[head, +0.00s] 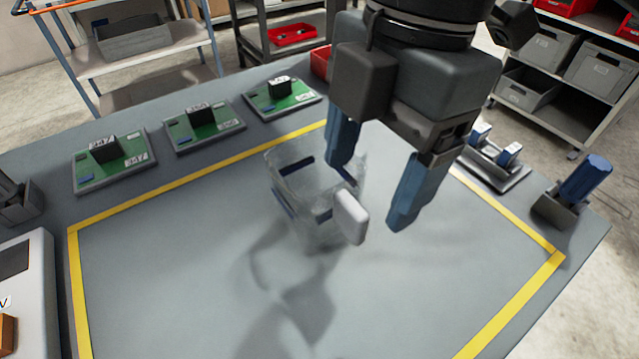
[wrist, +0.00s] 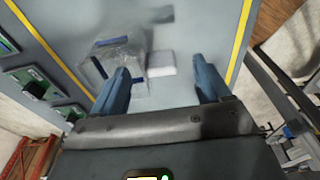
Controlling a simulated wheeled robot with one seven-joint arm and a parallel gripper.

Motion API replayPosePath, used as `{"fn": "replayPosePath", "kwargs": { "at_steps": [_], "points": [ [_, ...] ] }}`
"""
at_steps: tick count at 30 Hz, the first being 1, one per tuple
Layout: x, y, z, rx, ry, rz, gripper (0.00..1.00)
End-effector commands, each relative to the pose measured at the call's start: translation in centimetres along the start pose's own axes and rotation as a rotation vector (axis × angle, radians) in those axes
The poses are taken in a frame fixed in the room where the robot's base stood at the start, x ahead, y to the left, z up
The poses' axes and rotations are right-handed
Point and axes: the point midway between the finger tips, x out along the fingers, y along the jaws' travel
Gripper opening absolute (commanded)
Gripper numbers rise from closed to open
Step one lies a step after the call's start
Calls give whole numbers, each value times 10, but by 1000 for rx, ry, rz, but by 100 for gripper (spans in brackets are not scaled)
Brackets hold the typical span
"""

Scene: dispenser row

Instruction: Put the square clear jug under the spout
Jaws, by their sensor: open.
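The square clear jug (head: 310,205) stands on the grey table inside the yellow outline, with dark blue marks on its walls and a pale block-like handle (head: 351,217) on its right side. My gripper (head: 374,190) is open, its two blue fingers pointing down. In the head view one finger overlaps the jug's far right rim and the other is to the right of the handle. In the wrist view the jug (wrist: 120,60) lies beyond the left finger, and the handle (wrist: 160,63) shows beyond the gap between the fingers. I cannot tell whether any finger touches the jug. No spout is clearly visible.
Several green circuit boards (head: 204,128) line the table's back left edge. A white box-like unit (head: 28,290) stands at the left edge. A blue-handled item in a holder (head: 580,185) stands at the right. The table inside the yellow tape is otherwise clear.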

Motion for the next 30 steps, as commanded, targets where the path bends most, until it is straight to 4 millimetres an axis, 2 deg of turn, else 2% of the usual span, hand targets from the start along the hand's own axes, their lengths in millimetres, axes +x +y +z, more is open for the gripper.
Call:
{"fn": "replayPosePath", "kwargs": {
  "at_steps": [15,24,30],
  "points": [
    [61,2,-11,1,2,0,77],
    [65,2,-11,1,3,3,77],
    [64,2,-11,1,3,3,57]
  ]
}}
